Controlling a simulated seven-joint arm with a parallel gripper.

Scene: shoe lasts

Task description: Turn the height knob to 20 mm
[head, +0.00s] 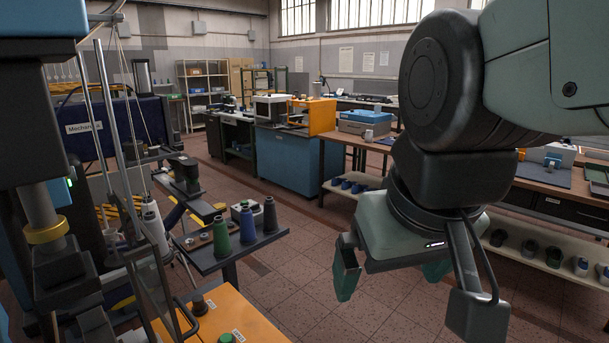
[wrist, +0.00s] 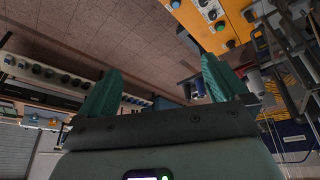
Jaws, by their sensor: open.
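My gripper (head: 391,284) hangs over the open floor at the right of the head view, its two green fingers apart and nothing between them. In the wrist view my gripper (wrist: 161,66) is also open and empty, with floor tiles beyond it. No height knob with a readable scale can be made out. An orange-topped bench (head: 245,319) at the bottom of the head view carries a dark round piece (head: 200,304) and small labels too small to read. The orange bench top (wrist: 200,22) is also in the wrist view, apart from my fingers.
A dark stand (head: 262,240) with green, blue and black cones is left of my gripper. A machine with a yellow ring (head: 47,232) and thin rods fills the left edge. A wooden bench (head: 375,144) stands behind. Open tiled floor (head: 290,285) lies between.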

